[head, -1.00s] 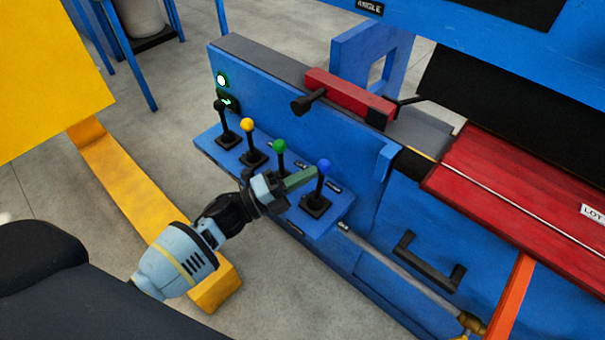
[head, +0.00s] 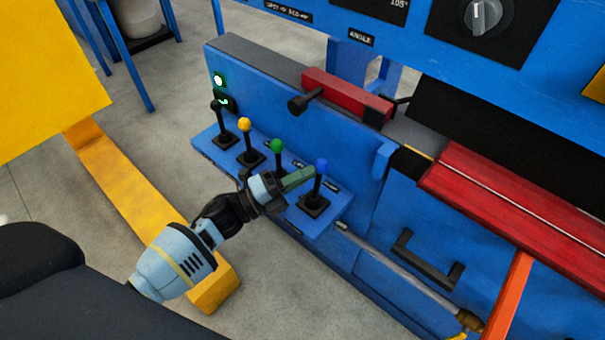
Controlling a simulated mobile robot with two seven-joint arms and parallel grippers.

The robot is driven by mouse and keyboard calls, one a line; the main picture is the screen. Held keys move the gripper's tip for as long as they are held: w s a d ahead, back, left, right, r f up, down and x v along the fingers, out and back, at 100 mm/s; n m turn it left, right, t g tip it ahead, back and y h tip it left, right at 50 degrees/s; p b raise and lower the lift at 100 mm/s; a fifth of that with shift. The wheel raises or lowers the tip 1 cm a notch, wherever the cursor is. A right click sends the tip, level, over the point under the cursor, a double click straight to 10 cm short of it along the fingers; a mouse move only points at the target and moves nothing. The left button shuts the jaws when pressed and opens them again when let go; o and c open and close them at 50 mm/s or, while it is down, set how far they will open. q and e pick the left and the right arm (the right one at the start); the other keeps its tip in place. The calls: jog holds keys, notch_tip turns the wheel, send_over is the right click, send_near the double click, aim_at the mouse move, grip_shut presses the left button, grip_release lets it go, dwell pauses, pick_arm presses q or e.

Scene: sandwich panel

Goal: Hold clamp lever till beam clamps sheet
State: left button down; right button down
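The blue-knobbed lever (head: 318,183) stands at the right end of a row on the blue lever shelf (head: 333,212). My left gripper (head: 303,178) reaches in from the left, its greenish fingertips at this lever just below the knob. Whether they grip it or only touch it is hard to tell. The upper beam (head: 420,52), blue with a black lower face (head: 480,115), hangs over the red sheet (head: 480,190) and hides its far part. I cannot tell whether beam and sheet touch. My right gripper is out of view.
Green (head: 277,147), yellow (head: 244,125) and black (head: 216,96) knobbed levers stand left of the blue one. A green lamp (head: 218,80) is lit above them. A black handle (head: 425,262) and an orange bar (head: 512,290) lie right. A yellow frame (head: 130,195) stands left.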

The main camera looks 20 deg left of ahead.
pick_arm(q)
jog(key=shift+d, duration=0.1)
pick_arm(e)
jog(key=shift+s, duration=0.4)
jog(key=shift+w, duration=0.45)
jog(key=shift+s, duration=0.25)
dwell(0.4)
